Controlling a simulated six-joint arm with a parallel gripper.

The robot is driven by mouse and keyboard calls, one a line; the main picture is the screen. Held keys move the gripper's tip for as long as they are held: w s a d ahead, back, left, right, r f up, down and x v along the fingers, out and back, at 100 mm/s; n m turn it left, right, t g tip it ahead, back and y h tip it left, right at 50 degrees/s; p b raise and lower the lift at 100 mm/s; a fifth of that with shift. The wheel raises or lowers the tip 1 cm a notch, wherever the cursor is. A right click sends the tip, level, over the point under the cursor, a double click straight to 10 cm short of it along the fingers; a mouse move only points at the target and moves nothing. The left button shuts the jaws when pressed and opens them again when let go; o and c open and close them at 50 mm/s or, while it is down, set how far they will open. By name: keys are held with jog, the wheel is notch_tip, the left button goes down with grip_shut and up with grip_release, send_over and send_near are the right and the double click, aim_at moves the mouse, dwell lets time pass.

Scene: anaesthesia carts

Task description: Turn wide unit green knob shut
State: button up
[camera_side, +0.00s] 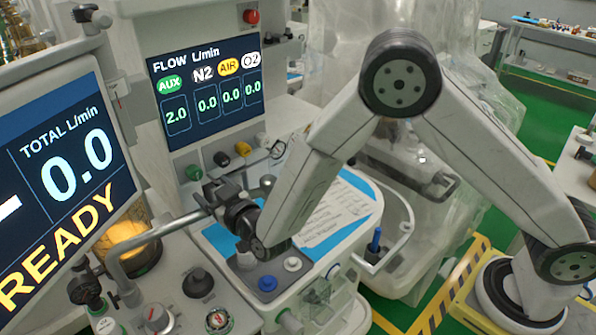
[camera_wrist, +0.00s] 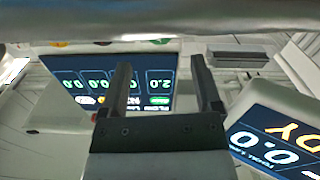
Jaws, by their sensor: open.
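The green knob (camera_side: 194,172) sits at the left end of a row under the flow screen (camera_side: 205,92) in the side view. The screen's green AUX field reads 2.0 and the other three read 0.0. My gripper (camera_side: 217,190) is just below and right of the green knob, apart from it as far as I can tell. In the wrist view my gripper (camera_wrist: 162,66) is open with nothing between its fingers. Behind it the flow screen (camera_wrist: 150,95) appears upside down, with the green knob (camera_wrist: 160,41) near the top, partly covered by a grey bar.
A black knob (camera_side: 221,159), a yellow knob (camera_side: 242,148) and a white knob (camera_side: 262,139) continue the row. A bent metal rail (camera_side: 160,232) runs close left of my gripper. The READY screen (camera_side: 62,185) stands at the left. A papered tray top (camera_side: 325,215) lies below my arm.

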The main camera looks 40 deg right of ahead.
aim_at(197, 175)
jog(key=shift+n, duration=0.9)
jog(key=shift+w, duration=0.1)
jog(key=shift+w, duration=3.8)
grip_shut()
